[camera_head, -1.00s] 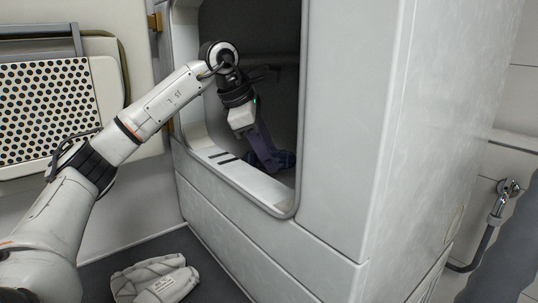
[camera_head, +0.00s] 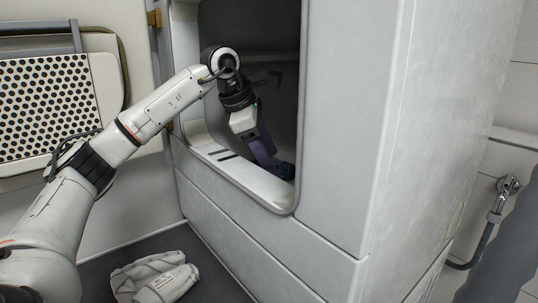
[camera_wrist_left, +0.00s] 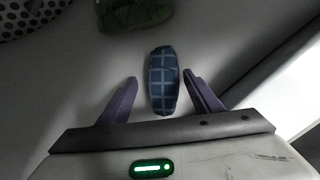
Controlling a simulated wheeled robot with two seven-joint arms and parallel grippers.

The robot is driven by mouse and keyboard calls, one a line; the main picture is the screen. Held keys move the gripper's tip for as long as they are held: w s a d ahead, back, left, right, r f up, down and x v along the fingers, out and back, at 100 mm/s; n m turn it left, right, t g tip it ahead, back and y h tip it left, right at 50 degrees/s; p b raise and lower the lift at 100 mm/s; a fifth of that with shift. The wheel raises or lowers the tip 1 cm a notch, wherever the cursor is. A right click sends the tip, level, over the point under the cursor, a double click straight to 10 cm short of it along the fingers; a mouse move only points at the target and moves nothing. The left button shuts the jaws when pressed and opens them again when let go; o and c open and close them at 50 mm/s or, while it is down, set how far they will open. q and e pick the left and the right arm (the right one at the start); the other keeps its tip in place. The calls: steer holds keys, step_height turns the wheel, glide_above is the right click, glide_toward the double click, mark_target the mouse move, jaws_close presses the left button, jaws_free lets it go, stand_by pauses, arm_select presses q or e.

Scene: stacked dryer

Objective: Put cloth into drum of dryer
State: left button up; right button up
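A blue plaid cloth (camera_wrist_left: 162,82) lies bunched on a pale surface in the left wrist view, between my left gripper's two purple fingers. Gaps show on both sides of it. In the head view it is a small dark blue patch (camera_head: 286,170) just past the lower edge of the dryer opening, partly hidden by the gripper. My left gripper (camera_head: 268,158) reaches through the opening of the dryer (camera_head: 335,130), pointing down, with its fingers apart. A dark green cloth-like item (camera_wrist_left: 135,12) shows at the top of the wrist view. My right gripper is not in view.
A perforated panel (camera_head: 45,110) stands at left. A white padded item (camera_head: 158,280) lies on the dark floor. A hose fitting (camera_head: 497,205) is on the right wall.

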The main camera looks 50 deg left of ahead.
arm_select(q)
steer(key=v, duration=0.8)
steer(key=shift+r+p, duration=0.4)
steer(key=shift+p, duration=0.05)
steer(key=shift+f, duration=0.1)
